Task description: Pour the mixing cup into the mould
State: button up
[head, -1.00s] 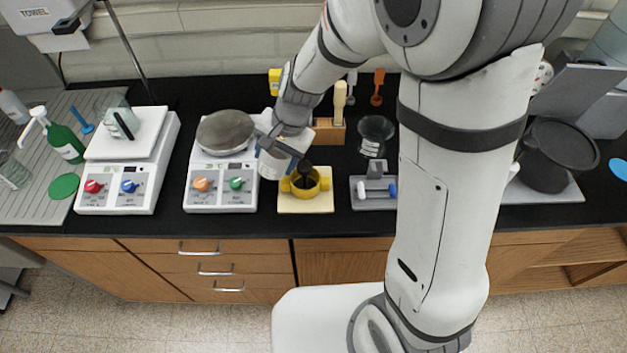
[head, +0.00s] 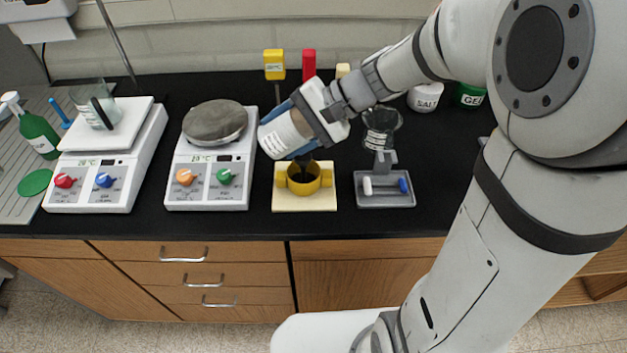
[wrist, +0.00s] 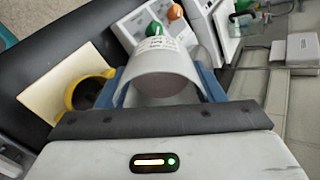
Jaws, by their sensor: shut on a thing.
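The mixing cup (head: 282,137), pale and translucent with printed marks, is tipped well over above the mould's left side. My gripper (head: 290,131) is shut on it, a blue finger on either side. The wrist view also shows the cup (wrist: 163,72) between the fingers, with a grey-brown inside. The mould (head: 322,178) is a yellow ring with side lugs on a cream board. It shows at left in the wrist view (wrist: 76,95), dark inside. A dark streak or shape stands between cup and mould; I cannot tell if it is flowing liquid.
A scale (head: 208,190) with a round grey plate stands left of the mould. Another scale (head: 90,195) further left carries a glass beaker (head: 97,108). A grey stand (head: 385,200) with a glass vessel (head: 380,125) is close on the right. The counter's front strip is clear.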

jog(key=shift+d+f+y+b, duration=0.15)
jog(key=shift+f+y+b, duration=0.35)
jog(key=shift+y+b, duration=0.6)
jog(key=shift+d+r+y+b, duration=0.15)
jog(key=shift+r+y+b, duration=0.3)
jog(key=shift+y+b, duration=0.25)
dwell(0.9)
jog(key=shift+r+y+b, duration=0.25)
jog(key=shift+y+b, duration=0.65)
jog(key=shift+b, duration=0.3)
dwell(0.5)
jog(key=shift+d+f+y+b, duration=0.4)
jog(key=shift+y+b, duration=0.5)
jog(key=shift+b, duration=0.85)
jog(key=shift+d+y+b, duration=0.1)
jog(key=shift+y+b, duration=0.5)
jog(key=shift+b, duration=0.1)
